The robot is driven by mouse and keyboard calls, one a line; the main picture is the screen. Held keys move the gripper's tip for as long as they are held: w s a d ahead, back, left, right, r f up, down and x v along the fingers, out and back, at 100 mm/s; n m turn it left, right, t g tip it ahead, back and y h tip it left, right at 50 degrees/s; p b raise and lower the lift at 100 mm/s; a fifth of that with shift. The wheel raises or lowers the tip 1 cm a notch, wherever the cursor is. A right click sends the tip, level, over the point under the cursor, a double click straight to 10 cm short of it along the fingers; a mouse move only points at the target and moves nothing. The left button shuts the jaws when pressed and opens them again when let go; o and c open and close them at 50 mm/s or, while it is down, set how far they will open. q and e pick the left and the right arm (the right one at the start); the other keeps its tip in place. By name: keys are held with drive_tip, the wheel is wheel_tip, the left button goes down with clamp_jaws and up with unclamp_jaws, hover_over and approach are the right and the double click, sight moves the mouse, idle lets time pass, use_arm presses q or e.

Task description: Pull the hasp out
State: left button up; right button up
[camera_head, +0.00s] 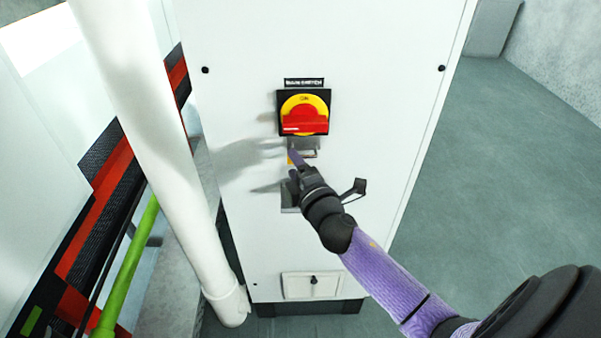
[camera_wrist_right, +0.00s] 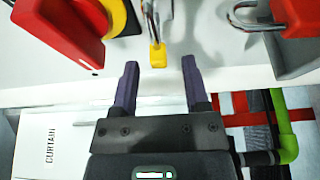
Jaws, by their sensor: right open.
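The hasp shows in the right wrist view as a yellow end piece (camera_wrist_right: 158,56) on a shiny metal loop, just below the switch. In the head view, a small yellow part of it (camera_head: 291,159) shows beside my right gripper (camera_head: 293,163). In the wrist view, my right gripper (camera_wrist_right: 159,70) is open. Its two purple fingers stand on either side of the yellow end, with gaps on both sides. The main switch (camera_head: 304,116) has a red handle on a yellow dial. It also shows in the wrist view (camera_wrist_right: 75,28). My left gripper is not in view.
A red padlock (camera_wrist_right: 298,16) with a metal shackle hangs at a grey holder at the right of the wrist view. The white cabinet (camera_head: 375,65) fills the middle. A white pipe (camera_head: 165,150) and a green pipe (camera_head: 128,270) stand left. The floor at right is clear.

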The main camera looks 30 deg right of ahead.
drive_tip(key=s+a, duration=0.1)
drive_tip(key=s, duration=0.8)
drive_tip(key=shift+a, duration=0.2)
drive_tip(key=s+a+f+m+g+y, duration=0.1)
drive_tip(key=s+f+m+g, duration=0.3)
drive_tip(key=f, duration=0.9)
drive_tip(key=s+a+f+m+g, duration=0.1)
drive_tip(key=s+f+m+g, duration=0.3)
drive_tip(key=f, duration=1)
drive_tip(key=s+a+f+m+g, duration=0.1)
drive_tip(key=s+f+m+g, duration=0.1)
drive_tip(key=s, duration=0.6)
drive_tip(key=s+a+f+m+g+y, duration=0.1)
drive_tip(key=s+a+f+g, duration=0.1)
drive_tip(key=s+f+g, duration=0.2)
drive_tip(key=s+a+f+m+g+b, duration=0.1)
drive_tip(key=s+a+f+m+g, duration=0.1)
drive_tip(key=s+f, duration=0.5)
drive_tip(key=s+g, duration=0.1)
drive_tip(key=s, duration=0.5)
drive_tip(key=shift+s+a+f+m+y, duration=0.2)
drive_tip(key=shift+s+f+m+y, duration=0.1)
drive_tip(key=shift+f, duration=0.05)
